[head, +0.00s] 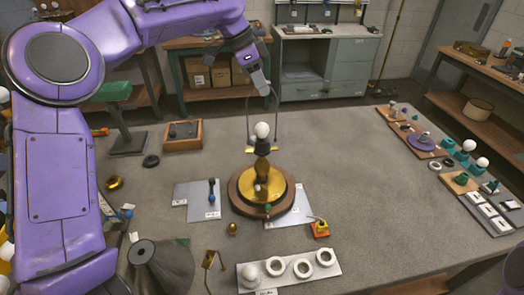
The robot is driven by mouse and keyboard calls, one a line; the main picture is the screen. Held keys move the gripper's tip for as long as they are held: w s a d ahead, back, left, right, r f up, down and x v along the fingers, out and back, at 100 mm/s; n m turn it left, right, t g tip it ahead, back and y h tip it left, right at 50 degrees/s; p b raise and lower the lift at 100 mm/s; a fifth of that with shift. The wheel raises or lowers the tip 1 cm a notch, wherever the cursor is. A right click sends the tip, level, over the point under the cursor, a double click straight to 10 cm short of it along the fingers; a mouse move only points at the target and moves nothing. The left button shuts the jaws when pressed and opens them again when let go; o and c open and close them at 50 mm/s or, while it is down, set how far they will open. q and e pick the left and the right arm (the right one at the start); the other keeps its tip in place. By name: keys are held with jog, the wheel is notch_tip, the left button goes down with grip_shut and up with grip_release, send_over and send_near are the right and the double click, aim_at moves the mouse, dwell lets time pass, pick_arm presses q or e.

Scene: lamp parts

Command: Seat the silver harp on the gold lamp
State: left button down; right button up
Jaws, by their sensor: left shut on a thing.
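The gold lamp (262,170) stands upright on a round wooden turntable (236,196) in the middle of the table. A white bulb (262,130) tops its dark socket. My left gripper (260,88) points down above the bulb and is shut on the top of the silver harp (277,115). The harp's two thin legs hang down on either side of the bulb. Their lower ends are near small gold pieces beside the socket; I cannot tell if they touch. My right gripper is out of view.
Grey plates (186,193) lie around the turntable. A white tray with rings (288,278) is in front, beside a grey cone (165,265). A wooden box (183,135) is at back left. Parts trays (420,140) line the right edge.

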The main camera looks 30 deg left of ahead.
pick_arm(q)
jog(key=shift+f, duration=0.25)
jog(key=shift+f+p, duration=0.35)
jog(key=shift+f, duration=0.85)
dwell(1.5)
jog(key=c, duration=0.8)
grip_release()
jog(key=shift+r, duration=0.2)
jog(key=v, duration=1)
